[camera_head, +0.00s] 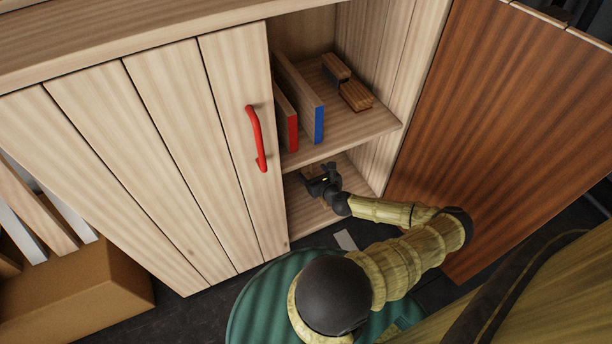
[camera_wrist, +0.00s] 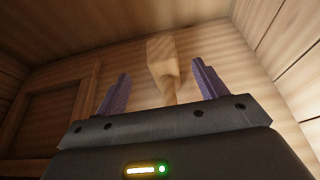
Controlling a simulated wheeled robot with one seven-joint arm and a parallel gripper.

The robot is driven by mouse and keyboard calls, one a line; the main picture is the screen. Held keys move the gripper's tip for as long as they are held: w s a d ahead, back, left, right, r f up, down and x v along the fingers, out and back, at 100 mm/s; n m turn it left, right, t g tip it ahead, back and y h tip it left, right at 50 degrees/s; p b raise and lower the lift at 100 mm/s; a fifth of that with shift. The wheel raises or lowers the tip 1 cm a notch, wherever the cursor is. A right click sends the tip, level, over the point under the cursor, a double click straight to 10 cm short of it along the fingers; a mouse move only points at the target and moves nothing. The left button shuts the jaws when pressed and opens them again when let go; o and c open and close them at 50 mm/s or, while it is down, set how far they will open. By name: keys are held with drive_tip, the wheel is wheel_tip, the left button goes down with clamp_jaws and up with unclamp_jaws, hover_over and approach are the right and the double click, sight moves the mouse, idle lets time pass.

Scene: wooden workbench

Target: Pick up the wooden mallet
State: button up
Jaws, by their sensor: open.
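The wooden mallet (camera_wrist: 163,52) shows in the wrist view, pale wood with a blocky head and a narrower handle running down toward my gripper. My gripper (camera_wrist: 161,72) is open, with one dark finger on each side of the mallet. The fingers look apart from it, and the lower handle is hidden behind the gripper body. In the head view my gripper (camera_head: 322,180) reaches into the lower compartment of the cabinet, and I cannot clearly make out the mallet there.
The shelf board (camera_head: 350,135) lies just above my gripper. It carries a red-edged board (camera_head: 292,130), a blue-edged board (camera_head: 319,122) and brown wooden pieces (camera_head: 355,96). The left door (camera_head: 180,140) with its red handle is shut; the brown right door (camera_head: 500,130) stands open.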

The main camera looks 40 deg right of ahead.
sight(307, 167)
drive_tip(key=b+x, duration=0.1)
drive_tip(key=x, duration=0.3)
drive_tip(key=shift+f+b, duration=0.1)
drive_tip(key=shift+b, duration=0.2)
drive_tip(key=shift+w, duration=0.1)
drive_tip(key=shift+w+d+f+b, duration=0.1)
drive_tip(key=shift+w+f+b, duration=0.2)
drive_tip(key=shift+b, duration=0.05)
drive_tip(key=b+x, duration=0.3)
drive_tip(key=x, duration=0.1)
drive_tip(key=shift+f, duration=0.15)
drive_tip(key=shift+w+d, duration=0.1)
drive_tip(key=c, duration=1.4)
